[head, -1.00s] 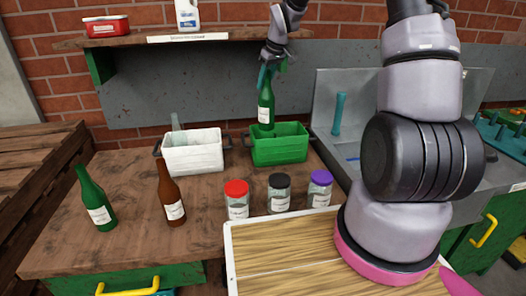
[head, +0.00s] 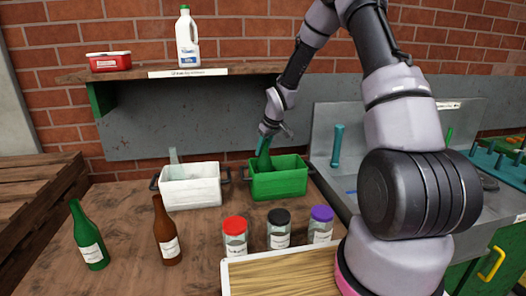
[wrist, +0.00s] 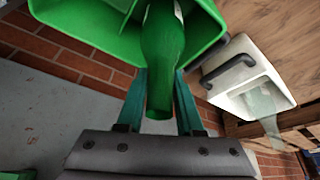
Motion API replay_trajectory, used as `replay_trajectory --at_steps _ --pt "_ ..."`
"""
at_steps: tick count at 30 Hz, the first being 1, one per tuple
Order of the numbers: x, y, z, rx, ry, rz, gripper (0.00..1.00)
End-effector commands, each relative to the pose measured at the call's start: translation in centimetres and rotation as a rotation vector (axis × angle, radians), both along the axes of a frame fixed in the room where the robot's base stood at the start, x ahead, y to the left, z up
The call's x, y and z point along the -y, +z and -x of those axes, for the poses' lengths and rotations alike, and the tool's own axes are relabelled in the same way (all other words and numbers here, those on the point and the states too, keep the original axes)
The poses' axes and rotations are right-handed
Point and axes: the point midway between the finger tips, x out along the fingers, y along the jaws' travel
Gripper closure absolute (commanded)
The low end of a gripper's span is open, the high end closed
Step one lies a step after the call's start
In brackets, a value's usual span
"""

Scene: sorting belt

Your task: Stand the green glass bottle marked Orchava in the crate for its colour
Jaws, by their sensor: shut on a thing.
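A green glass bottle (head: 263,157) stands in the green crate (head: 280,184) at the back of the bench, with its lower part hidden by the crate's front wall. My gripper (head: 264,143) is shut on the bottle's upper part, just above the crate. In the wrist view the bottle (wrist: 163,50) is between my two teal fingers (wrist: 160,100) and reaches into the green crate (wrist: 207,22). Its label is almost wholly hidden, so I cannot read the name. Another green bottle (head: 90,238) with a white label stands at the front left.
A white crate (head: 192,187) with a clear bottle (head: 173,157) is left of the green one. A brown bottle (head: 166,235) and jars with red (head: 235,226), black (head: 279,217) and purple (head: 322,213) lids stand in front. A shelf (head: 135,74) is above.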

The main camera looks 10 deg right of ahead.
Motion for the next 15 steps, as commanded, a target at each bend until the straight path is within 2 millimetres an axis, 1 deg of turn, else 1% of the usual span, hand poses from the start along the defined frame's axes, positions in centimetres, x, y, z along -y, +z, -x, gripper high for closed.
replay_trajectory --at_steps 2,11,12,13,14,15 --pt "-0.01 -0.58 0.00 0.000 0.000 0.000 1.00" --pt "0.00 -0.76 -0.03 0.001 0.000 -0.001 1.00" --pt "0.01 -0.72 -0.03 0.001 0.000 -0.001 0.49" --pt "0.01 -0.71 -0.02 0.001 0.000 -0.001 0.38" --pt "0.01 -0.71 -0.02 0.001 0.000 -0.001 0.35" --pt "0.01 -0.71 -0.02 0.001 0.000 -0.001 0.35"
